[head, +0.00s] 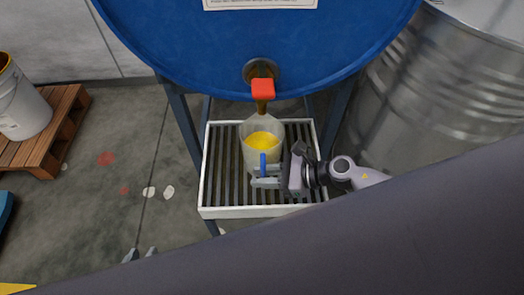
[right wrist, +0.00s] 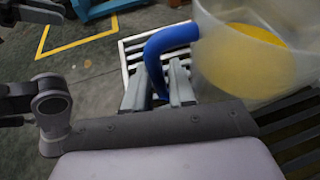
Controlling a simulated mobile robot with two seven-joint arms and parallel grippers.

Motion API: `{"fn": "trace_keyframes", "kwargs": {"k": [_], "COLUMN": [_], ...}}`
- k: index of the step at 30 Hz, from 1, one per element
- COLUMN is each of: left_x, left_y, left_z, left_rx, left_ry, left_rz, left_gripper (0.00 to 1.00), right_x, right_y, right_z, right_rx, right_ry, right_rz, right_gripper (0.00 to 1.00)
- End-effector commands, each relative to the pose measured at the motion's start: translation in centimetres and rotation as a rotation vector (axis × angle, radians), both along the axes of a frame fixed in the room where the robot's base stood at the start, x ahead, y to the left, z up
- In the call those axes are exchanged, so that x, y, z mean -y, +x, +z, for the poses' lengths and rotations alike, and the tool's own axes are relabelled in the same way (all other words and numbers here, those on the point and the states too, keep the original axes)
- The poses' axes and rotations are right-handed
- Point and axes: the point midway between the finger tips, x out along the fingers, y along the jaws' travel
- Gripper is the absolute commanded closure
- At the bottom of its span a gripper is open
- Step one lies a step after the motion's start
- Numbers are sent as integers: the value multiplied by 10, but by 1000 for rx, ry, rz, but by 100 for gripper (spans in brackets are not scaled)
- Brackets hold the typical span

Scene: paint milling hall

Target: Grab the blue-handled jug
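The translucent jug (head: 250,133) holds yellow liquid and stands upright on a slatted grate under a tap. Its blue handle (head: 263,160) faces my right gripper (head: 262,177). In the right wrist view the jug (right wrist: 225,75) is at the upper right, cut by the edge. Its blue handle (right wrist: 168,42) comes down between the two fingers of my right gripper (right wrist: 158,88). I cannot tell whether the fingers press on the handle or stand just clear of it. My left gripper (head: 140,255) shows only its fingertips, apart and empty, low over the floor.
A blue drum (head: 350,45) with a red-handled tap (head: 262,88) hangs over the white-rimmed grate (head: 205,185). A large metal drum (head: 430,90) stands at the right. A wooden pallet (head: 65,125) with a white bucket (head: 22,105) is at the left.

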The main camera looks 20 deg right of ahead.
Motion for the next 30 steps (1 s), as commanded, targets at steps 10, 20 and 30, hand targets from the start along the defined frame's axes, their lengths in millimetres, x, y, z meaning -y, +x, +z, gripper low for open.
{"fn": "trace_keyframes", "kwargs": {"k": [10,20,30], "left_x": [0,-3,-3], "left_y": [0,-1,-1], "left_z": [0,-1,-2], "left_rx": [-1,-2,-3], "left_ry": [2,9,12], "left_rz": [0,-5,-6], "left_gripper": [65,65,65], "right_x": [0,0,0], "right_y": [0,0,0], "right_z": [0,0,0], "right_rx": [0,0,0], "right_ry": [0,0,0], "right_rz": [-1,-1,0], "right_gripper": [100,100,100]}}
